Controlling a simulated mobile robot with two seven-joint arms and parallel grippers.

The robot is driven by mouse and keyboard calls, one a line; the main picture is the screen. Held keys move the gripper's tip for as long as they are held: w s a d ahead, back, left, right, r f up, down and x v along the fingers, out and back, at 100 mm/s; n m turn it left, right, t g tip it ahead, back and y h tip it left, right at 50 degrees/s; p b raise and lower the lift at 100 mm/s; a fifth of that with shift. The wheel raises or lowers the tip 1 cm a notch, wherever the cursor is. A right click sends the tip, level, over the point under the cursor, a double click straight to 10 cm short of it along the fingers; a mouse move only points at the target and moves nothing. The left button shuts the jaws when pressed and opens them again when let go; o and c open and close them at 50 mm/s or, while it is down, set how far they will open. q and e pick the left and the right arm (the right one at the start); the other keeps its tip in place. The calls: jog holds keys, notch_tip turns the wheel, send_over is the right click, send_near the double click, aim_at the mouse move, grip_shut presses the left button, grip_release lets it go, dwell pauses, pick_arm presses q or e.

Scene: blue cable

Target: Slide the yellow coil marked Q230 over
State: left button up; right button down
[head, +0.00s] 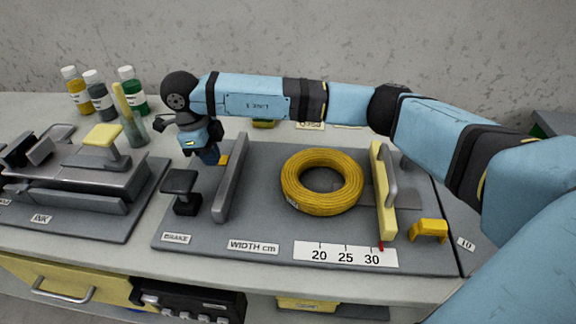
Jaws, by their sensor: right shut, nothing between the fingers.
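A yellow cable coil (353,184) lies flat on the grey board, between a grey upright bar (232,178) on its left and a yellow upright plate (382,200) with a grey handle on its right. A small pale tag shows on the coil's left front edge, but I cannot read it. My right gripper (209,156) reaches across from the right, behind the coil. It is shut and empty, just left of the grey bar and apart from the coil. My left gripper is not in view.
The board (270,228) carries a scale (345,254) marked 20, 25 and 30; a red pointer sits just past 30. A black brake lever (181,190) and a yellow bracket (429,230) flank it. Bottles (132,92) and an ink press (85,178) stand left.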

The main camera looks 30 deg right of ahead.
aim_at(290, 172)
jog(key=s+d, duration=0.3)
jog(key=d, duration=0.1)
jog(key=s+d+b, duration=0.1)
jog(key=s+d, duration=0.5)
jog(key=d, duration=0.1)
jog(key=shift+s+d, duration=0.25)
jog(key=shift+d, duration=0.1)
jog(key=shift+s+d+b, duration=0.35)
jog(key=shift+s+d, duration=0.55)
jog(key=shift+d, duration=0.15)
jog(key=shift+w+a+f+b, duration=0.15)
jog(key=shift+f+b, duration=0.3)
jog(key=shift+f, duration=0.3)
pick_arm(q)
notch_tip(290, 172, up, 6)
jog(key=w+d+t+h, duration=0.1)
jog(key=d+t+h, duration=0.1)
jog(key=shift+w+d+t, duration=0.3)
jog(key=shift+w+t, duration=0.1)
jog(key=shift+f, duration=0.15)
pick_arm(e)
jog(key=shift+f, duration=0.1)
